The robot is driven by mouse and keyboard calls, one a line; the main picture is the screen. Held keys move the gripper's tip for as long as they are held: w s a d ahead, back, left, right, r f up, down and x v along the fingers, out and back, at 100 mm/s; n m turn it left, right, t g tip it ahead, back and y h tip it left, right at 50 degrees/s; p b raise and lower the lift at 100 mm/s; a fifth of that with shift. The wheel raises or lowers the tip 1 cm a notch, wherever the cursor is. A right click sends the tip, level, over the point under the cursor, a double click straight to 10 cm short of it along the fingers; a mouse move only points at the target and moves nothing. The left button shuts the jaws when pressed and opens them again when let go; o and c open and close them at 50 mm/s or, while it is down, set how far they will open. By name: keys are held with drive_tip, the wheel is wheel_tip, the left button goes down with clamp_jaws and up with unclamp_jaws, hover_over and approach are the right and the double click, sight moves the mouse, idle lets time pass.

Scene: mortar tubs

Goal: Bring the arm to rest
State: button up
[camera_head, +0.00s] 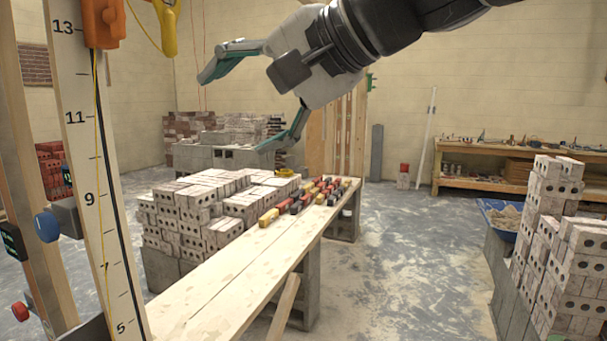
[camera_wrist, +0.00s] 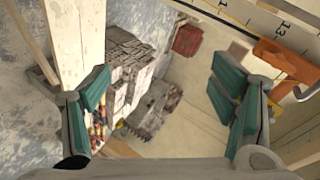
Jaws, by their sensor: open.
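My gripper (camera_head: 250,102) is open and empty in the head view, raised in the air above the far end of the wooden plank bench. Its two green-padded fingers are spread apart and point left. My arm comes in from the top right. In the wrist view my gripper (camera_wrist: 165,100) shows its fingers at left and right with a wide gap, and nothing is between them.
The plank bench (camera_head: 225,280) holds several levels (camera_head: 310,197). Brick stacks stand behind it (camera_head: 205,205) and at right (camera_head: 550,235). A measuring staff (camera_head: 95,170) with an orange clamp (camera_head: 103,25) stands at left. The middle floor (camera_head: 410,250) is clear.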

drive_tip(key=s+d+f+n+g+h+p, duration=0.1)
drive_tip(key=s+d+f+h+p, duration=0.1)
drive_tip(key=s+d+f+h, duration=0.3)
drive_tip(key=s+d+f+n+g+h+p, duration=0.1)
drive_tip(key=s+d+f+h, duration=0.4)
drive_tip(key=s+d+f, duration=0.9)
drive_tip(key=d+f+g+p, duration=0.1)
drive_tip(key=d+f, duration=0.3)
drive_tip(key=d, duration=0.3)
drive_tip(key=shift+s+d+f+n+h, duration=0.2)
drive_tip(key=shift+f+n+h, duration=0.1)
drive_tip(key=shift+f+n, duration=0.1)
